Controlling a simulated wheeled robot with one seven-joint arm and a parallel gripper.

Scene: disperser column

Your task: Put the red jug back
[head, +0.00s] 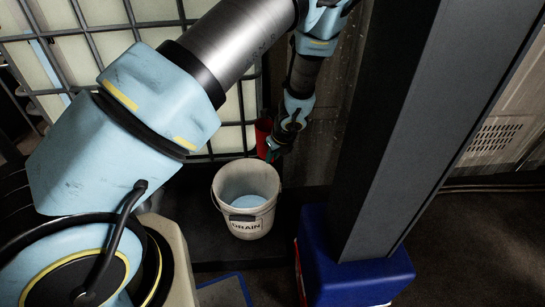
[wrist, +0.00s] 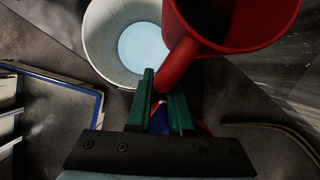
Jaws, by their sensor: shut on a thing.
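The red jug (wrist: 275,42) is at the upper right of the wrist view, with its open mouth and dark inside showing. Its handle (wrist: 176,66) sits at the green fingertips of my gripper (wrist: 162,88), which is shut on it. In the head view only a strip of the red jug (head: 263,134) shows, left of my gripper (head: 271,153); my wrist hides the rest. The jug is held above and behind the white bucket's far rim in that view. I cannot tell whether it is tilted or what it holds.
The white bucket (head: 244,222), marked DRAIN, stands on a dark platform and holds pale blue liquid. A caged white tank (head: 104,47) is behind. A dark post (head: 405,130) on a blue base (head: 350,272) stands close on the right. A blue-edged frame (head: 243,289) lies in front.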

